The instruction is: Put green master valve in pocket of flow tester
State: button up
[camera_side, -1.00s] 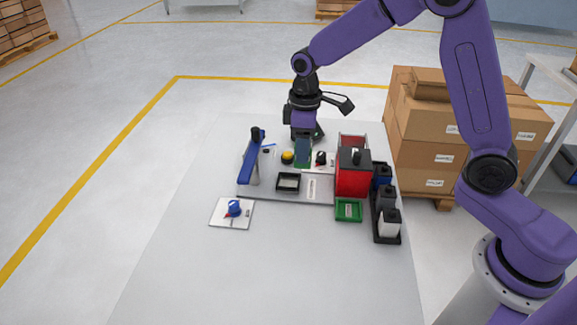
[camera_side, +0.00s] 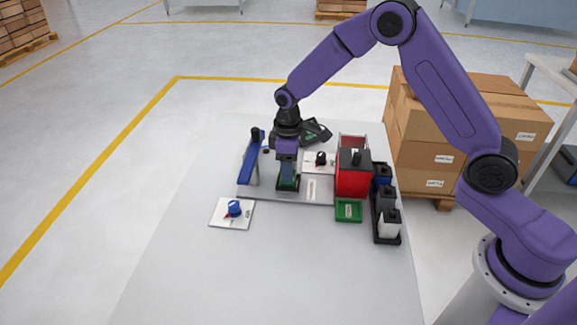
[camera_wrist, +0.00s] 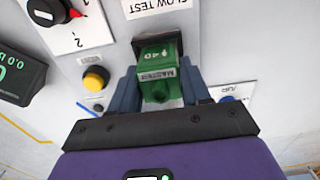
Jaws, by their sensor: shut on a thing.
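The green master valve (camera_wrist: 158,72) is a green block with a printed label, held between the fingers of my gripper (camera_wrist: 160,92). In the side view my gripper (camera_side: 288,180) points down at the black-walled pocket (camera_side: 280,190) of the flow tester (camera_side: 325,196). A little green shows low between the fingers there. In the wrist view the black pocket wall (camera_wrist: 140,43) shows right behind the valve. The valve is at the pocket's mouth or inside it; I cannot tell how deep. The fingers hide most of the pocket.
A red box (camera_side: 353,178), a green tray (camera_side: 348,217) and a black rack (camera_side: 377,222) of blocks are to the right. A yellow button (camera_wrist: 95,78) and a black knob (camera_wrist: 48,10) are close by. The table's front is clear.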

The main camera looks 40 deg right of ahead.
jog(key=o, duration=1.1)
jog(key=shift+f, duration=0.15)
notch_tip(320, 180, up, 12)
jog(key=shift+r, duration=0.1)
jog(key=s+d+r+n, duration=0.1)
jog(key=s+d, duration=0.2)
jog(key=s, duration=1.4)
jog(key=s+d+n, duration=0.2)
jog(key=s+d, duration=0.1)
jog(key=s, duration=1.5)
jog(key=shift+s+d+r+n, duration=0.15)
jog(key=shift+d+r+n, duration=0.15)
jog(key=shift+d+r, duration=0.1)
